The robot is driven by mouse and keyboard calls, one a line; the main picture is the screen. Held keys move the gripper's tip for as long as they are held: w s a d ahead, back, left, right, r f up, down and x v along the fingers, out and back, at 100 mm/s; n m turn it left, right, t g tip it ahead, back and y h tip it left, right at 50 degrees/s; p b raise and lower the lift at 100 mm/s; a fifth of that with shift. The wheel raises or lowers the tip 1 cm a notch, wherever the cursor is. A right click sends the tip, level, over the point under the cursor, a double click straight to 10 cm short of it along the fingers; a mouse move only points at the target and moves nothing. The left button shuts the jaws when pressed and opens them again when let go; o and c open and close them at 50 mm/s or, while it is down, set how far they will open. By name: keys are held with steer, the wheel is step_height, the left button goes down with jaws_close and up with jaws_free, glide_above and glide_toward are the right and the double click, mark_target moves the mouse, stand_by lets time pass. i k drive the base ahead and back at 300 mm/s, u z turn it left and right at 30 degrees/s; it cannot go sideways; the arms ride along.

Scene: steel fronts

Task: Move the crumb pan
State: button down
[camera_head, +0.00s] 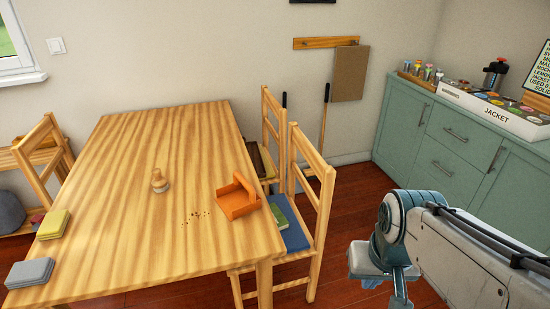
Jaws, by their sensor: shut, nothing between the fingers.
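The orange crumb pan (236,203) sits on the wooden table (125,215), near the table's right edge. A raised part stands up at its back right. Dark crumbs (196,216) lie scattered on the tabletop just to its left. Part of my arm (445,240) shows at the lower right, well apart from the pan, with a joint bending downward. My gripper itself is not visible in this view.
A small wooden knob-like object (159,181) stands mid-table. Yellow (53,224) and grey (30,272) stacks lie at the left edge. Chairs (312,185) stand close to the table's right side. A green cabinet (430,140) with items on top is at right.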

mark_target(237, 199)
steer(key=z, duration=1.2)
steer(key=i, duration=1.65)
steer(key=u, duration=3.4)
steer(key=i, duration=0.5)
